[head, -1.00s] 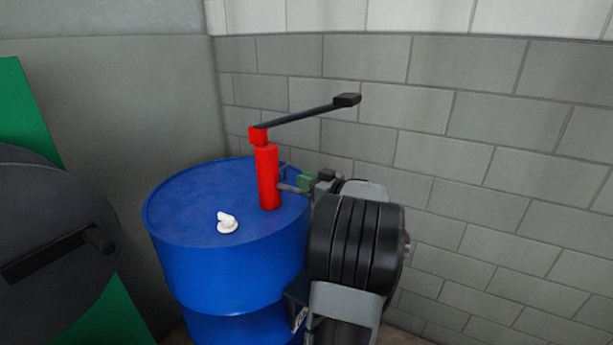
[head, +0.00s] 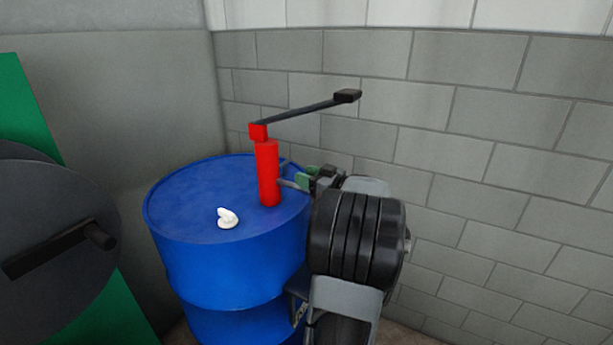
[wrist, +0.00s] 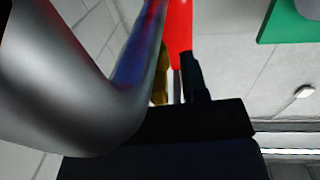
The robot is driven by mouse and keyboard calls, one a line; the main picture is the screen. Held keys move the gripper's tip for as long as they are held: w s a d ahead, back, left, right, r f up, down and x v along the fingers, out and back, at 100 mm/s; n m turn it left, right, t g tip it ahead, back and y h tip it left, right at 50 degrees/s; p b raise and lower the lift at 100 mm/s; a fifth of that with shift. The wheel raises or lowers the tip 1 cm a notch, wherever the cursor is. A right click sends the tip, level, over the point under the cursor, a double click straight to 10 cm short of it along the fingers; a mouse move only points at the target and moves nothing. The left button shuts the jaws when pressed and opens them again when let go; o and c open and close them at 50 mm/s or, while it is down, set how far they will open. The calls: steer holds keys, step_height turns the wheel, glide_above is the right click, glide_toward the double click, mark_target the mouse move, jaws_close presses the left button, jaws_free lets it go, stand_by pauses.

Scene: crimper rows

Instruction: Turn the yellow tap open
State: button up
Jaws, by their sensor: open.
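The yellow tap is not plainly visible in the head view. In the wrist view a small dark-yellow piece (wrist: 161,76), perhaps part of the tap, shows beside a red post, mostly hidden by a large grey curved shape. My gripper (head: 285,173) is open at the right side of the red pump post (head: 268,172), above the blue drum's far right edge. In the wrist view one dark finger (wrist: 194,76) shows close to the yellow piece; the other finger is hidden. I cannot tell whether the fingers touch anything.
The red post stands on the blue drum (head: 180,200) and carries a long black crank handle (head: 305,109) reaching right. A white fitting (head: 228,218) sits on the drum top. A dark disc with a crank (head: 60,215) stands left. A block wall (head: 480,150) is behind.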

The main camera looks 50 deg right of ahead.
steer(key=s+d+p, duration=0.1)
steer(key=s, duration=1.2)
steer(key=shift+s+d, duration=0.2)
steer(key=shift+d, duration=0.15)
steer(key=shift+w, duration=0.1)
